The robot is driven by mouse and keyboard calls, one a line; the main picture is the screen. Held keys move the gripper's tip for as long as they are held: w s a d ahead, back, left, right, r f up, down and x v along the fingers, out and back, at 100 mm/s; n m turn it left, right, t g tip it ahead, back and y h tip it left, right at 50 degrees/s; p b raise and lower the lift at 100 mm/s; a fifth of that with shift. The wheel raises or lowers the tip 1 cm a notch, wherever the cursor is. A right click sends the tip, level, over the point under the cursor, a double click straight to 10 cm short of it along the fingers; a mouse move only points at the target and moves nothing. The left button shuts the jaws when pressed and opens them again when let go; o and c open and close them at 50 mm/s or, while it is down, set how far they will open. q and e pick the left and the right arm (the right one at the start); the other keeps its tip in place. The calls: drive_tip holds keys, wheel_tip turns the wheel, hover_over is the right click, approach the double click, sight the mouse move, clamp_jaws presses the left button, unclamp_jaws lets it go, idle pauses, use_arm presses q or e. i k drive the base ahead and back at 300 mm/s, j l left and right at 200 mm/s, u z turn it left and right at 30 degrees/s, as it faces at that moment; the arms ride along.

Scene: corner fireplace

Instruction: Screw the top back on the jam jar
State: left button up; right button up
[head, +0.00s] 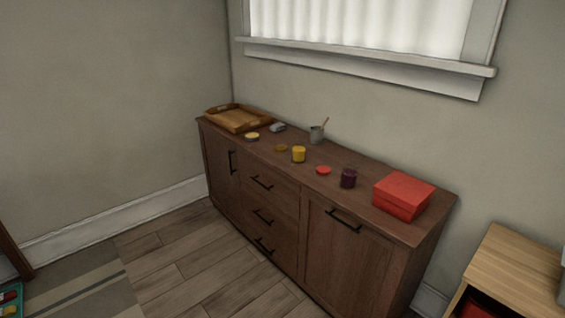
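A dark purple jar (348,179), which looks like the jam jar, stands upright on the brown sideboard (420,232) in the head view. A flat red lid (323,170) lies on the sideboard just left of it, apart from the jar. A yellow jar (299,154) stands further left, with a flat dark-yellow lid (281,148) lying beside it. The dark jar's top is too small to make out clearly. Neither of my grippers shows in this view.
A red box (403,195) sits right of the dark jar. A grey mug with a stick (317,135), a grey item (278,128), a small round dish (252,136) and a wooden tray (238,119) are further left. Floor (200,270) before the sideboard is clear. A light wood unit (518,268) stands right.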

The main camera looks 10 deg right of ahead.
sight(348, 175)
drive_tip(key=i+j+u, duration=0.1)
drive_tip(key=i+u, duration=0.2)
drive_tip(key=i, duration=1)
drive_tip(key=i+z, duration=0.35)
drive_tip(key=i+j+z, duration=0.15)
drive_tip(key=z, duration=0.2)
drive_tip(key=i+j+z, duration=0.45)
drive_tip(key=z, duration=0.25)
drive_tip(key=i+j+z, duration=0.15)
drive_tip(key=z, duration=0.3)
drive_tip(key=i+j+z, duration=0.1)
drive_tip(key=j+z, duration=0.15)
drive_tip(key=z, duration=0.15)
drive_tip(key=j+z, duration=0.25)
drive_tip(key=z, duration=0.15)
drive_tip(key=i+j+z, duration=0.1)
drive_tip(key=j+z, duration=0.2)
drive_tip(key=z, duration=0.15)
drive_tip(key=j+z, duration=0.2)
drive_tip(key=k+j+z, duration=0.2)
drive_tip(key=j, duration=0.25)
drive_tip(key=i, duration=0.1)
